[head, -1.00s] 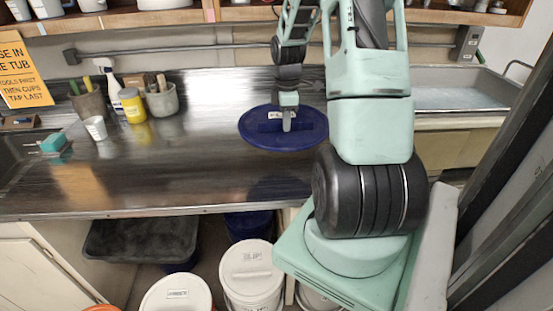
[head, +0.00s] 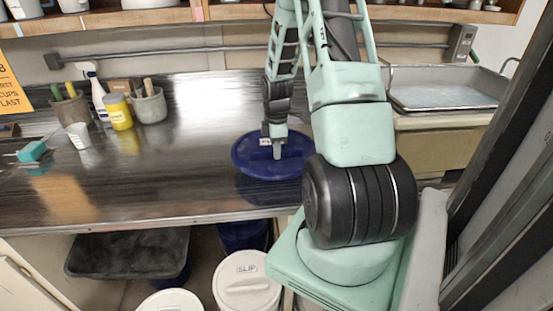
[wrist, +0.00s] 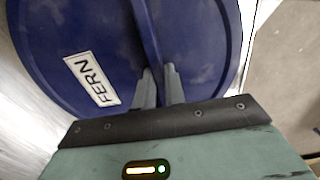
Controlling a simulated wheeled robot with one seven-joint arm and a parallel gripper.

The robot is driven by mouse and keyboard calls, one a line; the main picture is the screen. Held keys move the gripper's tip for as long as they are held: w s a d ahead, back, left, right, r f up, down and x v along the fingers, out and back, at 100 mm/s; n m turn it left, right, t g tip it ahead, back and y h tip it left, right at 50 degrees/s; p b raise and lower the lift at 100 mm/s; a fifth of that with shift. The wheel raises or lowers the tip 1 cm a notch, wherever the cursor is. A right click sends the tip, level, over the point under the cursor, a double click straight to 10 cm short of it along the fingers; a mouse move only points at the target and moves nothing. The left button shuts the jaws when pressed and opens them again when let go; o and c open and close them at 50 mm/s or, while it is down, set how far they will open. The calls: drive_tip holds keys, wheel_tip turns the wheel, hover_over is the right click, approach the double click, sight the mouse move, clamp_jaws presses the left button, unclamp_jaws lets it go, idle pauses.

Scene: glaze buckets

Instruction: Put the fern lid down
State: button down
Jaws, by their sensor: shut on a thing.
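The fern lid is a dark blue disc (head: 255,168) with a raised bar across its top. In the wrist view the lid (wrist: 200,45) fills the upper part, with a white label reading FERN. My gripper (head: 277,150) is shut on the lid's bar, and its two fingertips (wrist: 160,85) sit on either side of the bar. The lid is over the steel counter (head: 190,185), right of its middle. I cannot tell whether its underside touches the counter.
Below are a white SLIP bucket (head: 247,285) and a black tub (head: 128,252). The counter's middle is clear.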

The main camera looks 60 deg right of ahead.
drive_tip(key=shift+f+p, duration=0.4)
drive_tip(key=shift+f, duration=1.6)
drive_tip(key=shift+f, duration=0.15)
drive_tip(key=c, duration=1.5)
unclamp_jaws()
